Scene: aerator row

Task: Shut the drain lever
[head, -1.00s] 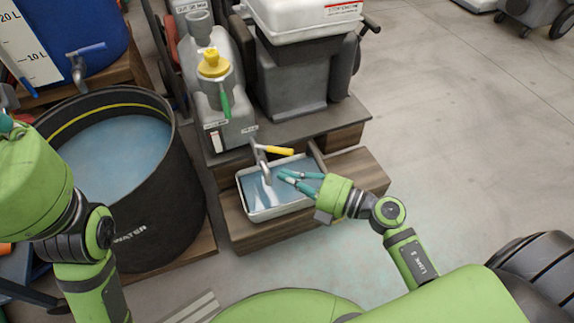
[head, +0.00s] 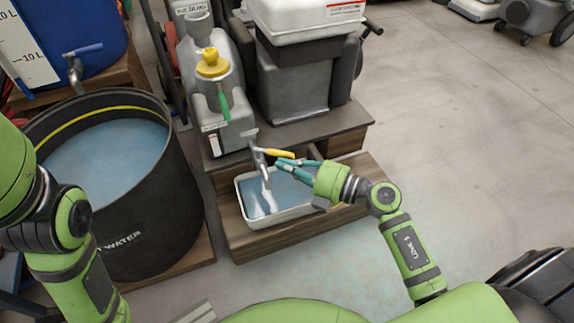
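The drain lever is a yellow handle (head: 276,153) on a grey metal tap (head: 259,163) at the front of a grey machine. The lever points to the right, and a whitish stream shows below the spout. My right gripper (head: 279,163) is at the lever, its teal fingers just below and beside the yellow handle. I cannot tell whether they touch it or how far apart they are. My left arm shows at the left edge, but its gripper is out of the picture.
A white tray (head: 243,186) of bluish water sits under the tap on a wooden step (head: 240,240). A black water tub (head: 150,225) stands at left, below a blue barrel (head: 100,25) with its own tap. Open floor lies to the right.

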